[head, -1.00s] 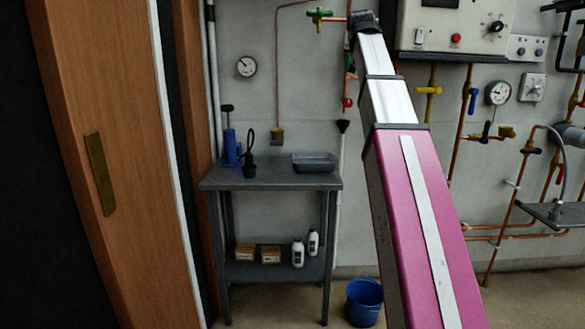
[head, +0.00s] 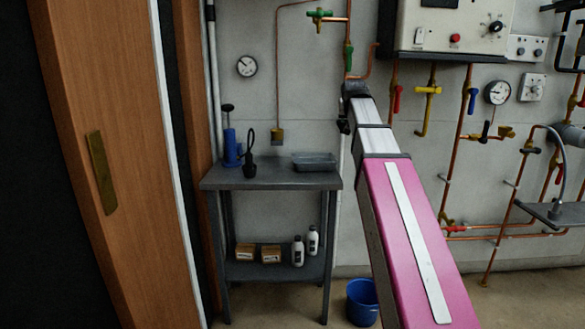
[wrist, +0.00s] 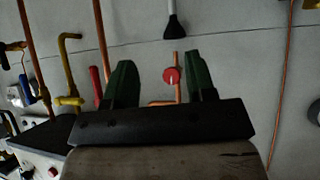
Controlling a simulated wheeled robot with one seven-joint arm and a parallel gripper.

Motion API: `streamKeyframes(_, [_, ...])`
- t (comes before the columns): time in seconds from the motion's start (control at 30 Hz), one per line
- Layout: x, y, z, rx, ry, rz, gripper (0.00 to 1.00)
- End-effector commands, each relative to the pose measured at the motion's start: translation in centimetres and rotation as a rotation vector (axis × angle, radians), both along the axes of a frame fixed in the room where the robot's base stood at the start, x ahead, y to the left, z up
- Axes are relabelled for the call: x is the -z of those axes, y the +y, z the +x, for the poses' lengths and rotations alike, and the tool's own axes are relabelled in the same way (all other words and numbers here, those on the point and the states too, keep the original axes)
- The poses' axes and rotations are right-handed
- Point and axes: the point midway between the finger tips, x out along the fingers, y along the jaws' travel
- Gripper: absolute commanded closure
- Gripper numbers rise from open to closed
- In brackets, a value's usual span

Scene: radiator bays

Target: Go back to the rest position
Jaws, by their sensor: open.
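My pink and white arm reaches up the right-middle of the head view, tilted slightly left. My gripper (head: 346,116) is a small dark shape at its tip, before the grey wall below the green-handled copper pipe. In the wrist view my gripper (wrist: 161,80) shows two dark green fingers spread apart, with nothing held. A red round knob (wrist: 171,75) on a copper pipe appears between the fingers, behind them; no contact is visible. The fingertips are too small to make out in the head view.
A grey bench (head: 285,182) with a tray (head: 314,161) and a blue pump (head: 230,148) stands left of my arm. A white control box (head: 455,28) and copper pipes with valves fill the right wall. A blue bucket (head: 362,300) is on the floor. A wooden door (head: 110,130) is at left.

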Motion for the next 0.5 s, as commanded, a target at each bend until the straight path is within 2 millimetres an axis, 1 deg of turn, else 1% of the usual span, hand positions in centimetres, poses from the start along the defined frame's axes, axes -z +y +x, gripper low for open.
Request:
streamKeyframes(0.03, [2.8, 0.1, -0.5, -0.004, 0.034, 0.002, 0.49])
streamKeyframes(0.07, [4.2, 0.2, -0.7, -0.007, 0.051, 0.004, 0.49])
streamKeyframes(0.1, [6.1, 0.2, -0.9, -0.010, 0.075, 0.007, 0.49])
streamKeyframes(0.27, [13.2, 0.5, -2.3, -0.022, 0.169, 0.015, 0.49])
streamKeyframes(0.3, [15.0, 0.6, -2.8, -0.025, 0.193, 0.017, 0.49])
streamKeyframes(0.5, [23.0, 1.0, -5.4, -0.042, 0.306, 0.028, 0.49])
